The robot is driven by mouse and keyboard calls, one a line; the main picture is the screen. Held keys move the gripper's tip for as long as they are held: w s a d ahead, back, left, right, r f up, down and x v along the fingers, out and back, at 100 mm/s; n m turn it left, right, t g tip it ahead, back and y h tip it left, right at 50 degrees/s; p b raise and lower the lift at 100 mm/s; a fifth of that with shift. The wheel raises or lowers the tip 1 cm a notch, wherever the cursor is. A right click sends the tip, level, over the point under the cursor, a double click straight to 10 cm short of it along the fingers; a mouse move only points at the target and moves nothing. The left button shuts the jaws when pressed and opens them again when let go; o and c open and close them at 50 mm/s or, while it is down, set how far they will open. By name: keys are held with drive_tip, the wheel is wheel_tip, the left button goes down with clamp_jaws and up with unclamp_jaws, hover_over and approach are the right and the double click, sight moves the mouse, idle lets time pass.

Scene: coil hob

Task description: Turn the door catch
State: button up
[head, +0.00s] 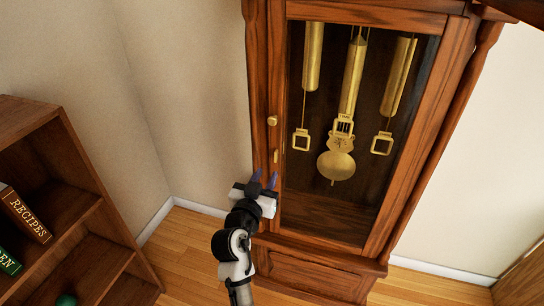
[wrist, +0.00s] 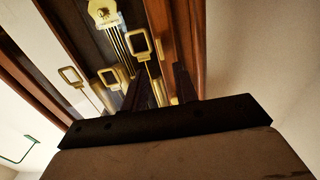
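A tall wooden clock case has a glazed door (head: 455,75). On the door's left stile sits a small brass door catch (head: 276,156), an upright narrow piece below a round brass knob (head: 272,120). My gripper (head: 265,179) is just below the catch in the head view, its two fingers pointing up toward it. The fingers are apart with a gap between them, so it is open. In the wrist view the fingers of my gripper (wrist: 160,80) reach toward the wooden stile, with brass showing between and beside them. Contact with the catch cannot be made out.
Behind the glass hang brass weights (head: 397,75) and a pendulum (head: 336,165). A wooden bookshelf (head: 60,150) with books stands at the left. Wooden floor (head: 185,250) lies open between shelf and clock. Bare wall rises on both sides of the clock.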

sight(275, 157)
drive_tip(key=p+x, duration=0.1)
drive_tip(key=x, duration=0.6)
drive_tip(key=shift+w+p, duration=0.3)
drive_tip(key=shift+w, duration=0.05)
drive_tip(key=shift+c, duration=0.4)
clamp_jaws()
